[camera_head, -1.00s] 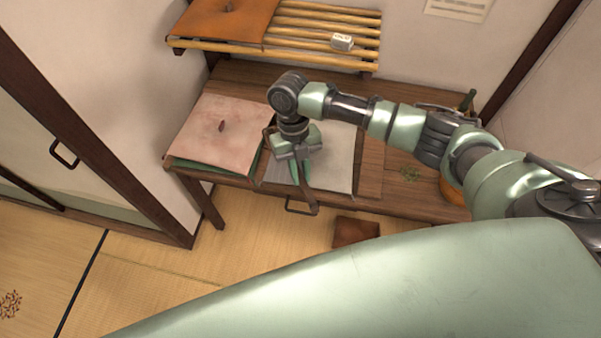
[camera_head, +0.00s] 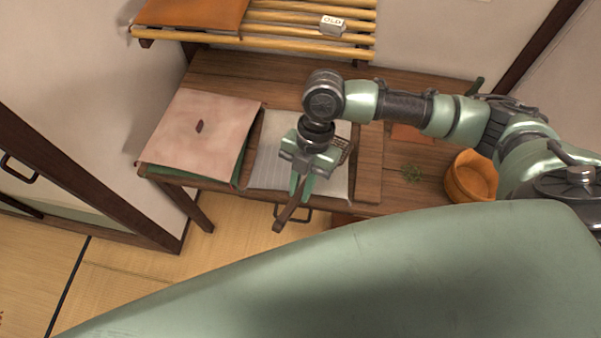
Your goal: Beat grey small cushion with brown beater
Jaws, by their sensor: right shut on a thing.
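My right gripper (camera_head: 301,186) is shut on the brown beater above the front part of the table. The beater's handle (camera_head: 284,216) slants down to the left past the table's front edge. Its woven head (camera_head: 343,147) shows partly behind my gripper. A flat light-grey thing (camera_head: 270,160) with faint lines lies on the table below and behind my gripper. I cannot tell whether it is the grey small cushion or a sheet, and my gripper hides part of it. My left gripper is not in view.
A pinkish cushion (camera_head: 205,125) lies over something green at the table's left. A slatted shelf (camera_head: 290,31) above holds an orange cushion (camera_head: 190,13) and a block marked OLD (camera_head: 333,25).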

